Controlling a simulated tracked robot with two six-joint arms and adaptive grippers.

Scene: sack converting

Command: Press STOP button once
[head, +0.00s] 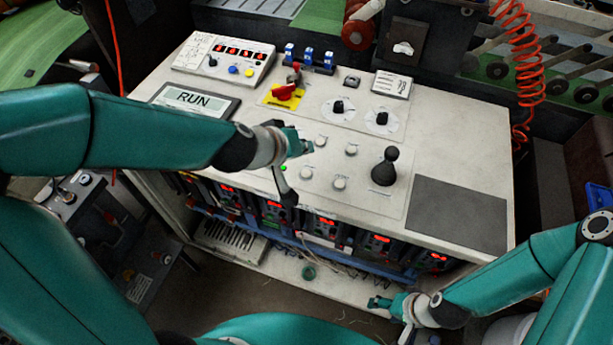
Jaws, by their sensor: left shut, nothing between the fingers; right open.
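The white control panel (455,140) fills the middle of the head view. It carries several small round pale buttons, among them one (351,149) and another (340,183); their labels are too small to read, so I cannot tell which is STOP. A small green light (284,168) shows beside my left gripper. My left gripper (306,147) is shut and empty over the button group, hiding part of it; I cannot tell whether it touches the panel. My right gripper (374,302) is open and empty, low in front of the cabinet.
A display (194,99) reads RUN. A red rotary switch (285,91) on a yellow plate, black knobs (382,118) and a black joystick (385,168) stand up from the panel. A dark mat (459,212) covers the right corner. A red coiled hose (522,60) hangs at the right.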

